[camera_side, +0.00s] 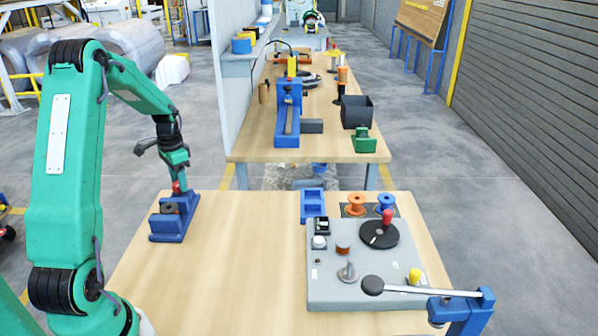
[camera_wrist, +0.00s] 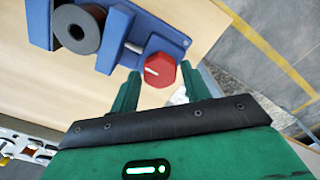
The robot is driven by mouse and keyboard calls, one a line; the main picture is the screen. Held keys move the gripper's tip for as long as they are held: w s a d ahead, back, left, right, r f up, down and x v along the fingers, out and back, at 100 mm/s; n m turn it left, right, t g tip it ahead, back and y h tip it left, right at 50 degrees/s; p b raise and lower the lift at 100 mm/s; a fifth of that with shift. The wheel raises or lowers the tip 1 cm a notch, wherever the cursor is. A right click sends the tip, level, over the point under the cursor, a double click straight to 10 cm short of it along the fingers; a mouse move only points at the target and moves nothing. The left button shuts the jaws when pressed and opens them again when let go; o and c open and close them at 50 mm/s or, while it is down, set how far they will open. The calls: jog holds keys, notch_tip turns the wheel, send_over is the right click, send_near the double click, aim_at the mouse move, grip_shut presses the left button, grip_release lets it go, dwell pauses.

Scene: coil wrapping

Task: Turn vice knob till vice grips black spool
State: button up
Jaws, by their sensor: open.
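The blue vice (camera_side: 168,229) stands at the left far part of the near table and also fills the top of the wrist view (camera_wrist: 116,38). The red vice knob (camera_wrist: 160,70) has a white mark and sits at the vice's end. My gripper (camera_wrist: 162,73) is open, with its fingers on either side of the knob and apart from it. In the side view my gripper (camera_side: 179,178) is right at the knob.
A lever (camera_side: 410,289) crosses the near right. The table's middle is clear.

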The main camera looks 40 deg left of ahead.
notch_tip(320, 180, up, 8)
jog(key=shift+f, duration=0.25)
jog(key=shift+d+r, duration=0.1)
dwell(0.4)
jog(key=shift+w+d+r, duration=0.15)
jog(key=shift+d+r, duration=0.05)
jog(key=shift+d, duration=0.05)
jog(key=d+r+t, duration=0.1)
jog(key=d+r, duration=0.2)
jog(key=d, duration=0.3)
jog(key=s+d+r+t+y, duration=0.1)
jog(key=d+r, duration=0.3)
jog(key=d, duration=0.3)
jog(key=d+r+t, duration=0.1)
jog(key=d+r, duration=0.2)
jog(key=d, duration=0.3)
jog(key=s+d+t+h, duration=0.1)
jog(key=s+d+t, duration=0.1)
jog(key=s+d, duration=0.8)
jog(key=d, duration=0.4)
jog(key=shift+s+r+n+t, duration=0.25)
jog(key=shift+s+n+t, duration=0.05)
jog(key=shift+s, duration=0.05)
